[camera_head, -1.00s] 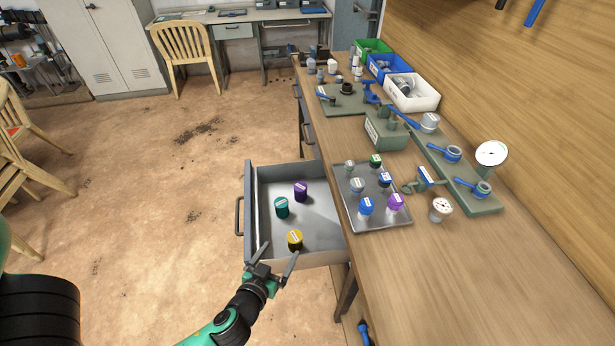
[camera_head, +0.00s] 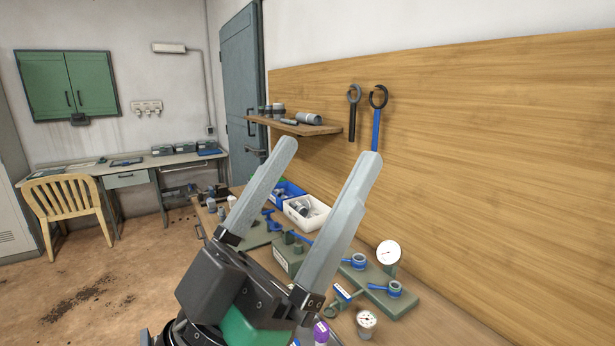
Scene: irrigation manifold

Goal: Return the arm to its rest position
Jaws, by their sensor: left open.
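My left gripper (camera_head: 327,166) is large and close in the middle of the head view, pointing up. Its two grey fingers stand apart with nothing between them. It hides part of the workbench behind it. My right gripper is not in view.
On the workbench are a blue bin (camera_head: 291,190), a white bin (camera_head: 307,213), a green valve plate (camera_head: 384,291) and a gauge (camera_head: 367,321). A shelf (camera_head: 318,129) and two wrenches (camera_head: 376,115) are on the wooden wall panel. A wooden chair (camera_head: 66,203) stands at left.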

